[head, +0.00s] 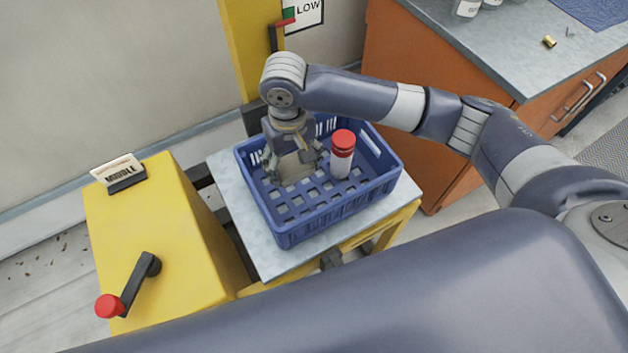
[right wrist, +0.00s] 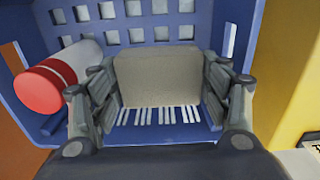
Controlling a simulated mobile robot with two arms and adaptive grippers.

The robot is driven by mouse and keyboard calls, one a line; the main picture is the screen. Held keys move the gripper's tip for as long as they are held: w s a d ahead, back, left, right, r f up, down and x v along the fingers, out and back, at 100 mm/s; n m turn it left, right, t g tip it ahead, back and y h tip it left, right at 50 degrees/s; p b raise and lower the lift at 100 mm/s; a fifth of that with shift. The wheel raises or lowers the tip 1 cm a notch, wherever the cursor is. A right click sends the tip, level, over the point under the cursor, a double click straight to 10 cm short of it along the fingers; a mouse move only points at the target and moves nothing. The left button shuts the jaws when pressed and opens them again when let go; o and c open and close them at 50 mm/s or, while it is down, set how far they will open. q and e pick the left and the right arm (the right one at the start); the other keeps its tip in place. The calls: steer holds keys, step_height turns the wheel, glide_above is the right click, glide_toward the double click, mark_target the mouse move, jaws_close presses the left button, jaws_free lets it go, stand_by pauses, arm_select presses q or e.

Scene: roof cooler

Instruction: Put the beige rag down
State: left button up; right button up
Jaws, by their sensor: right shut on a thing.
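The beige rag (right wrist: 158,78) shows as a flat block between the fingers of my right gripper (right wrist: 160,95) in the right wrist view. In the head view, the right gripper (head: 294,168) points down inside the blue crate (head: 325,222), near its back left. The rag (head: 292,170) is low in the crate, partly hidden by the fingers. I cannot tell whether it touches the crate floor. My left gripper is in neither view.
A white bottle with a red cap (head: 342,155) stands in the crate, right of the gripper. The crate sits on a grey-topped yellow stand (head: 277,262). A yellow box with a red-knobbed crank (head: 125,290) is on the left. An orange cabinet (head: 425,90) stands at right.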

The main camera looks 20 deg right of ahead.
mark_target(296, 193)
step_height(296, 193, down, 10)
steer(key=shift+w+f, duration=0.1)
stand_by(0.4)
steer(key=shift+f, duration=0.1)
steer(key=o, duration=1)
steer(key=shift+o, duration=0.2)
step_height(296, 193, up, 12)
steer(key=shift+r, duration=0.15)
